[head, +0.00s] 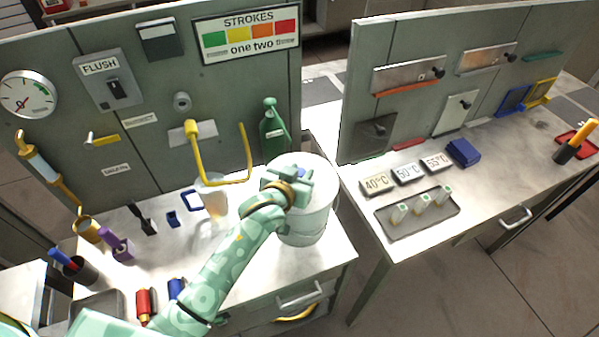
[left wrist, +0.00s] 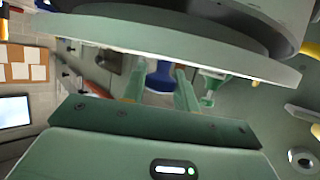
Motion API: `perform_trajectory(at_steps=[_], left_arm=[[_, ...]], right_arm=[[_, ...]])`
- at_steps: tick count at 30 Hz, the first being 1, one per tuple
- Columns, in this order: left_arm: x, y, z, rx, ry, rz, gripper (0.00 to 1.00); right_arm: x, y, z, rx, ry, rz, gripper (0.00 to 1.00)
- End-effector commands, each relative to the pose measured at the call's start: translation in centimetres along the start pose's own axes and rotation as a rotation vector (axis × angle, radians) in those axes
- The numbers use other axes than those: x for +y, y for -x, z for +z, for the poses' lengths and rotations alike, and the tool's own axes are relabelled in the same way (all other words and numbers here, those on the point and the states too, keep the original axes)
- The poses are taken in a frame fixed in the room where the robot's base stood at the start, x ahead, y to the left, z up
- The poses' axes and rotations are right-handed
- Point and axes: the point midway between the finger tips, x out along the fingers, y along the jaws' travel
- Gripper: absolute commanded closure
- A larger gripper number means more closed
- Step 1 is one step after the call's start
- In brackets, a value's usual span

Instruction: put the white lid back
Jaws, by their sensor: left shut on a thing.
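The white lid (head: 318,172) is a round pale disc at the top of the white bucket (head: 304,230), on the right end of the left bench. My left gripper (head: 297,174) is over the lid and shut on its blue knob. In the left wrist view the blue knob (left wrist: 160,78) shows between the two fingers (left wrist: 160,90). The gripper and wrist hide part of the lid, and I cannot tell whether it sits on the rim or just above it. My right gripper is not in view.
A yellow pipe spout (head: 247,155) and a clear cup (head: 213,195) stand just left of the bucket. Red (head: 146,305) and blue cylinders lie near the front edge. The right bench holds a grey tray (head: 395,232) with small vials.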

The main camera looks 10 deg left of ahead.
Motion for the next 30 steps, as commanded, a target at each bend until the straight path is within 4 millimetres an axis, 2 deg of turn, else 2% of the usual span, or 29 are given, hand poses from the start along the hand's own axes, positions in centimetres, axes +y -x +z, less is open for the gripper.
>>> perform_trajectory(at_steps=[19,20,22,30], left_arm=[[0.0,-0.5,1.1,0.0,0.0,0.0,0.95],[0.0,-0.5,1.1,0.0,0.0,0.0,0.65],[0.0,-0.5,1.1,0.0,0.0,0.0,0.45],[0.0,-0.4,1.1,-0.001,0.0,0.0,0.45]], right_arm=[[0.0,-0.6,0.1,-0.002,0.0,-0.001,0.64],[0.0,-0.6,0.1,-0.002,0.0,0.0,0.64],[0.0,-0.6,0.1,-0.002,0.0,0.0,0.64],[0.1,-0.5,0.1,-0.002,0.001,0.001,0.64]])
